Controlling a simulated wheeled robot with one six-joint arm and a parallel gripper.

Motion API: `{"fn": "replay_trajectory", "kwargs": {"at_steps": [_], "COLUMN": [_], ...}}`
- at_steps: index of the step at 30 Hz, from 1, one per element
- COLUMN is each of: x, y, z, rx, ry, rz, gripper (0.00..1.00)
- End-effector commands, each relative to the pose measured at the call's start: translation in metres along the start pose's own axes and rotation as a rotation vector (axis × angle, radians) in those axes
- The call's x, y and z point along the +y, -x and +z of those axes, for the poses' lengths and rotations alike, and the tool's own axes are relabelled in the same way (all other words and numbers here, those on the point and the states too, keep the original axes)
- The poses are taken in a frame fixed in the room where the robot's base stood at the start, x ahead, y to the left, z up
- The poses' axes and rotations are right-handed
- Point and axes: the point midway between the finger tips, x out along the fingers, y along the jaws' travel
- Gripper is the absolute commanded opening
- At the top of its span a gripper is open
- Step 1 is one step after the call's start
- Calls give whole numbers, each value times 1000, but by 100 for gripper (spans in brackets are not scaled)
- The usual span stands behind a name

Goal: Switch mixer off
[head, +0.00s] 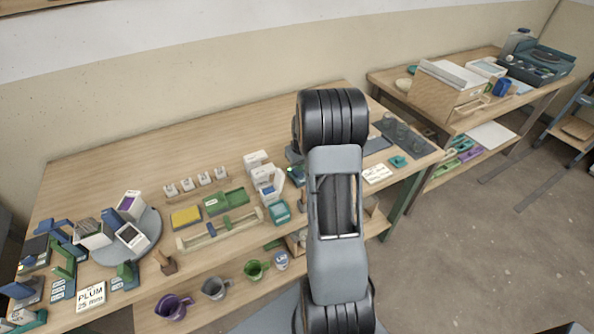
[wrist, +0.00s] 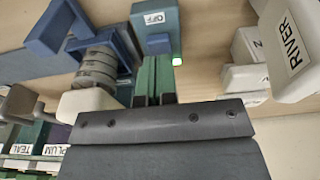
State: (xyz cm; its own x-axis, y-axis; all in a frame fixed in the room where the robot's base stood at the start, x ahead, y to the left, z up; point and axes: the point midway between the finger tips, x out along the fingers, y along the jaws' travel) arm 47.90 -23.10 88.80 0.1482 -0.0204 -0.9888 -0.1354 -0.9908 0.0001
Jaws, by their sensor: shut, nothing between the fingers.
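In the wrist view a teal switch box (wrist: 155,30) with a white "OFF" label stands just beyond my fingertips. A small green light (wrist: 176,61) glows at its near edge. My gripper (wrist: 154,72) is shut and empty, its fingertips close to the near side of the box; I cannot tell whether they touch. A blue stand (wrist: 60,30), possibly the mixer, is left of the box, with a stack of grey discs (wrist: 97,68) by it. In the head view my arm hides the gripper.
White containers, one labelled "RIVER" (wrist: 290,45), stand right of the switch box. In the head view the wooden bench (head: 110,165) holds a round grey turntable (head: 150,225), a yellow block (head: 186,217) and green trays. Mugs stand on the lower shelf.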

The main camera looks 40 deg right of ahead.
Motion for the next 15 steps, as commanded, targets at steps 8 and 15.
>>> {"fn": "replay_trajectory", "kwargs": {"at_steps": [8, 15], "x": [0, 0], "y": [-5, -9], "z": [1, 1], "rx": [0, 0], "ry": [0, 0], "rz": [0, 0], "gripper": [0, 0]}}
